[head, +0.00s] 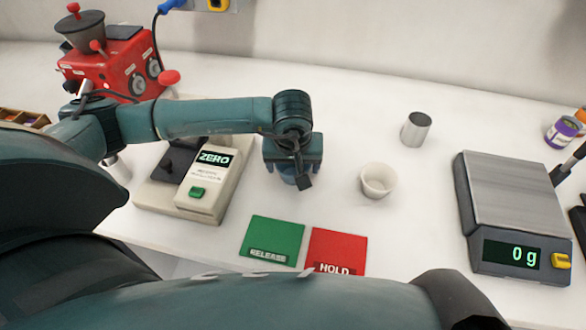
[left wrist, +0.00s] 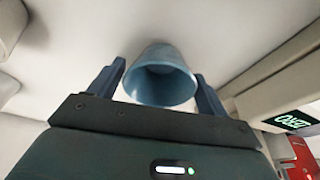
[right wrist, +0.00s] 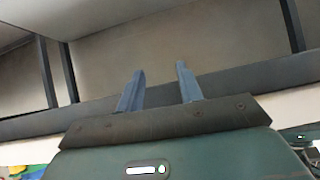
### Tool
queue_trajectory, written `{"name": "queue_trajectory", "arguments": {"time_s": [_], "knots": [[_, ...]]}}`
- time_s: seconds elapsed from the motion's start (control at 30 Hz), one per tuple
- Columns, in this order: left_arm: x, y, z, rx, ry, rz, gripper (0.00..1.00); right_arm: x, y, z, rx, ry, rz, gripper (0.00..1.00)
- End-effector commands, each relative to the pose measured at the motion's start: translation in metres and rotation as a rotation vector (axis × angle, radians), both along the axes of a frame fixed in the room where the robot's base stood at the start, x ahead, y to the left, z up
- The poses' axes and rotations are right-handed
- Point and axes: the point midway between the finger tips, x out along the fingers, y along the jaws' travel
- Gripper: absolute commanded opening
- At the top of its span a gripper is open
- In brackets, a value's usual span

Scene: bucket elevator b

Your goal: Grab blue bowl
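The blue bowl (left wrist: 160,85) stands on the white table between the two fingers of my left gripper (left wrist: 160,69) in the left wrist view. The fingers are apart, one on each side of the bowl, with small gaps showing. In the head view my left gripper (head: 299,178) points down over the bowl and hides most of it. Only a bit of blue shows beneath the gripper. My right gripper (right wrist: 160,76) shows in the right wrist view with its fingers apart and nothing between them. It does not show clearly in the head view.
A white cup (head: 378,181) and a metal cylinder (head: 415,129) stand right of my left gripper. A scale (head: 512,205) reading 0 g is further right. A device marked ZERO (head: 205,180) is close on the left. Green (head: 272,238) and red (head: 338,248) pads lie in front.

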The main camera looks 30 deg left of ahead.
Motion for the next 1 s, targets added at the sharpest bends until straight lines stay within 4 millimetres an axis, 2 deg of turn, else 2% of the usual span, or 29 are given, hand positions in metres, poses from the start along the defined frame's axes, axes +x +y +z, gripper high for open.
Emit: {"name": "queue_trajectory", "arguments": {"time_s": [0.03,0.4,0.63,0.77,0.87,0.93,1.0], "knots": [[0.0,0.0,0.0,0.0,0.0,0.0,0.73,0.0,0.0,-0.001,-0.002,0.001,0.001,0.36],[0.0,0.0,0.001,0.0,-0.001,0.0,0.44,0.0,-0.001,-0.001,-0.006,0.001,0.006,0.36],[0.0,0.0,0.003,0.0,-0.001,0.0,0.44,0.002,-0.001,0.002,-0.006,-0.005,0.005,0.36],[0.001,0.0,0.02,0.001,-0.004,0.0,0.44,0.003,-0.002,0.01,-0.009,-0.003,0.004,0.36],[0.001,0.0,0.042,-0.001,-0.005,-0.001,0.44,0.002,-0.004,0.017,-0.014,0.008,-0.003,0.36],[0.001,0.0,0.057,0.0,-0.004,-0.001,0.44,-0.001,-0.005,0.017,-0.019,0.023,-0.004,0.36],[0.001,-0.001,0.066,-0.001,-0.006,-0.002,0.44,-0.003,-0.006,0.007,-0.024,0.034,-0.003,0.36]]}}
